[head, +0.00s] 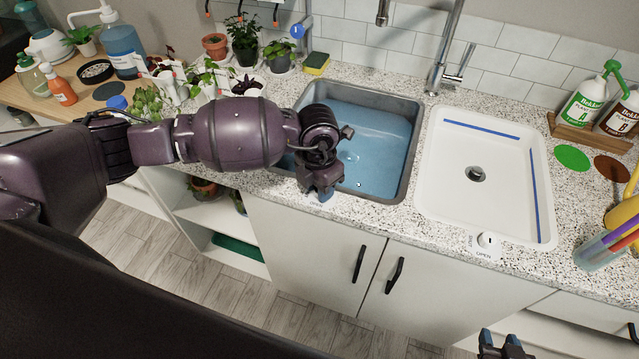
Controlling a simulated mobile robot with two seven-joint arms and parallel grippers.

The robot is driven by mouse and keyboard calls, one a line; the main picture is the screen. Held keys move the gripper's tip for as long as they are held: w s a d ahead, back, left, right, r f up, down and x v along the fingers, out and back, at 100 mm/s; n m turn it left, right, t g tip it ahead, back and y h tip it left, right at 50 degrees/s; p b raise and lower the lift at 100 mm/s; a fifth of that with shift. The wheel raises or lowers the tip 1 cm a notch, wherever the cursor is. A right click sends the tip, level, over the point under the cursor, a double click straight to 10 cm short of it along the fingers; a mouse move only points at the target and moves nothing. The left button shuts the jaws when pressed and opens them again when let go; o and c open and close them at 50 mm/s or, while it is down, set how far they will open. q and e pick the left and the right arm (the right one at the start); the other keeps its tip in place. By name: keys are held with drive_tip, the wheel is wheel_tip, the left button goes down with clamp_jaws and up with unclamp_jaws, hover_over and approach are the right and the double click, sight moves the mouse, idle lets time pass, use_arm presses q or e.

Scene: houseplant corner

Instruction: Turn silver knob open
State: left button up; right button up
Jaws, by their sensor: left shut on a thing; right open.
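My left gripper (318,194) points down at the counter's front rim, just in front of the grey metal sink (408,165). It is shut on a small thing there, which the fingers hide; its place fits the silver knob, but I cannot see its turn. Blue water (378,150) stands in this sink. A pale knob (489,240) with a dark mark sits in front of the white basin (440,195), beside SHUT and OPEN lettering. My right gripper (502,343) is open and empty at the bottom edge, partly cut off.
A chrome tap (446,45) stands behind the sinks. Potted plants (243,42) and a sponge (316,63) are at the back left. Spray bottles (590,98) stand in a wooden holder at the right. The front counter strip between the two knob places is clear.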

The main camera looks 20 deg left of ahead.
idle(0.3)
use_arm(q)
drive_tip(key=o, duration=0.9)
drive_tip(key=shift+o, duration=0.2)
drive_tip(key=shift+r, duration=0.15)
wheel_tip(320, 180, up, 11)
drive_tip(key=shift+a+f, duration=0.15)
drive_tip(key=shift+f, duration=0.05)
